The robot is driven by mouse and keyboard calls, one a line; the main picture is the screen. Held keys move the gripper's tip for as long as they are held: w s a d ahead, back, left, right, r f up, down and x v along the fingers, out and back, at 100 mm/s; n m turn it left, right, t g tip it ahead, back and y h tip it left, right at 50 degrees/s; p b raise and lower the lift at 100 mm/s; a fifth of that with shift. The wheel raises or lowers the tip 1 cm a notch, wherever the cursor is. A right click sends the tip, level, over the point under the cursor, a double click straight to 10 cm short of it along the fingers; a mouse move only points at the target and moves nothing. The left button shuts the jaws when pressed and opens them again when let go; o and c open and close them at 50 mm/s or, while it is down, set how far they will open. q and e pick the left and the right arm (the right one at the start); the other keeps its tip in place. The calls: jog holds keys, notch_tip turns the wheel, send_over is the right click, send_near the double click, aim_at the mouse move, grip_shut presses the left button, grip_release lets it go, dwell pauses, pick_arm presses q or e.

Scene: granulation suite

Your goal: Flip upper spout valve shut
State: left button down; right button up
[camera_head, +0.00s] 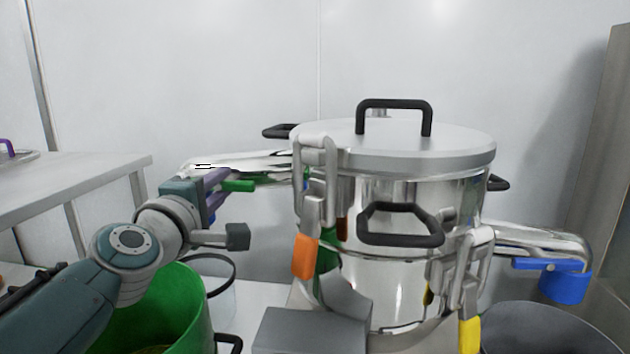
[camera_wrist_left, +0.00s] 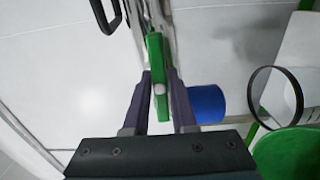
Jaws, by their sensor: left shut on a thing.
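The steel vessel (camera_head: 400,200) has an upper spout (camera_head: 235,160) reaching out to the left. A green valve handle (camera_head: 238,185) sits under this spout, and it shows between the fingers in the left wrist view (camera_wrist_left: 154,50). The handle appears to lie roughly along the spout there. My left gripper (camera_head: 220,180) is shut on the green handle, with one purple finger on each side of it in the left wrist view (camera_wrist_left: 160,88). The gripper partly hides the handle in the head view. My right gripper is not in view.
A green bucket (camera_head: 185,305) stands below the left arm. A lower spout (camera_head: 530,240) with a blue handle (camera_head: 550,265) points right over a dark bin (camera_head: 540,328). Orange (camera_head: 305,256) and yellow (camera_head: 470,335) clamp tabs and black handles stick out. A table (camera_head: 80,178) is at left.

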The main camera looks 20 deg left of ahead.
pick_arm(q)
jog(key=shift+m, duration=0.3)
jog(key=m+p, duration=0.1)
jog(key=m, duration=0.3)
jog(key=shift+p, duration=0.3)
jog(key=m+p, duration=0.1)
jog(key=m, duration=0.4)
jog(key=shift+r, duration=0.1)
jog(key=m+p, duration=0.1)
jog(key=m, duration=0.3)
jog(key=shift+m+p, duration=0.3)
jog(key=shift+p, duration=0.05)
jog(key=shift+m+p, duration=0.35)
jog(key=shift+m, duration=1.45)
jog(key=c, duration=0.7)
grip_release()
